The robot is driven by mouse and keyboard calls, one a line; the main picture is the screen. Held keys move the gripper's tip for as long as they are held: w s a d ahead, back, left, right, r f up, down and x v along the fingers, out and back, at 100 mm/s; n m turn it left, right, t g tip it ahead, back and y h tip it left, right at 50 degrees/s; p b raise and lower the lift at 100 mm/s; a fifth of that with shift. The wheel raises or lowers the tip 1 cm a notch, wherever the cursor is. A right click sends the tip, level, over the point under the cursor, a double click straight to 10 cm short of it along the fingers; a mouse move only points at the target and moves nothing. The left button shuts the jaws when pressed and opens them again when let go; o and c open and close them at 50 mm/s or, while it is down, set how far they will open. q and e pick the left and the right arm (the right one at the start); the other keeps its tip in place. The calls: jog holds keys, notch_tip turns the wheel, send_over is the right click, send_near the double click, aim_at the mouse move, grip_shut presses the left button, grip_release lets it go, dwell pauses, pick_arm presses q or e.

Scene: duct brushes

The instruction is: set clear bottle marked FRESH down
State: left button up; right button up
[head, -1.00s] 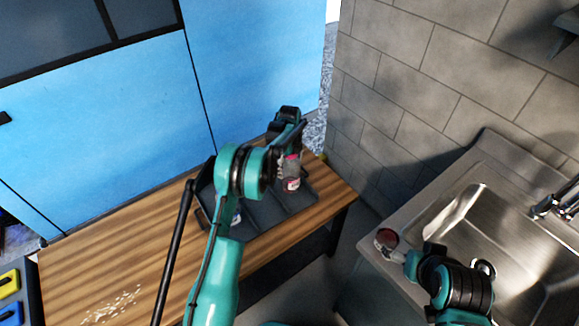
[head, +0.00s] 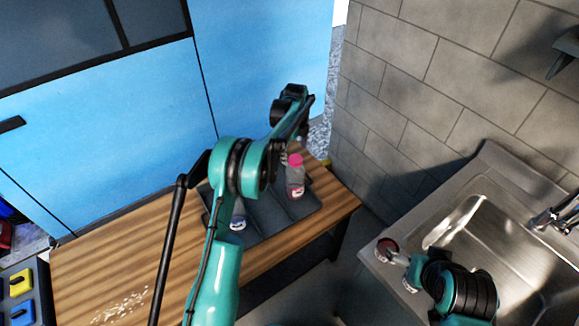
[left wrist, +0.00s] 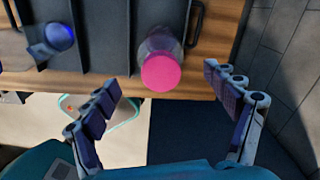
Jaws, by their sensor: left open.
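A clear bottle with a pink cap (head: 295,178) stands upright in the right part of a dark divided tray (head: 268,222); its marking is too small to read. In the left wrist view the pink cap (left wrist: 161,73) faces the camera, between and slightly beyond the fingertips. My left gripper (head: 301,130) is open and empty, just above and behind the bottle in the head view; its spread fingers (left wrist: 163,80) show apart from the bottle in the wrist view. My right gripper (head: 402,259) is small and partly hidden beside a red-topped jar (head: 387,246); its grip is unclear.
A blue-capped container (head: 237,223) sits in the tray's left part, partly behind my left arm. The tray stands on a wooden bench (head: 120,252) with pale crumbs (head: 122,306). A grey block wall (head: 420,85) and a steel sink (head: 480,215) are on the right.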

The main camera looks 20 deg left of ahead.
pick_arm(q)
jog(key=s+d+r+n+t, duration=0.25)
jog(key=s+r+n, duration=0.85)
jog(key=s+r, duration=0.65)
jog(key=s+f+n+t, duration=0.1)
jog(key=s+n+t, duration=0.1)
jog(key=s+n, duration=0.3)
jog(key=s+f+n+t, duration=0.2)
jog(key=s+n, duration=0.4)
jog(key=s, duration=0.8)
jog(key=shift+s+d+f+t, duration=0.25)
jog(key=shift+s+d+t, duration=0.05)
jog(key=shift+d+t, duration=0.1)
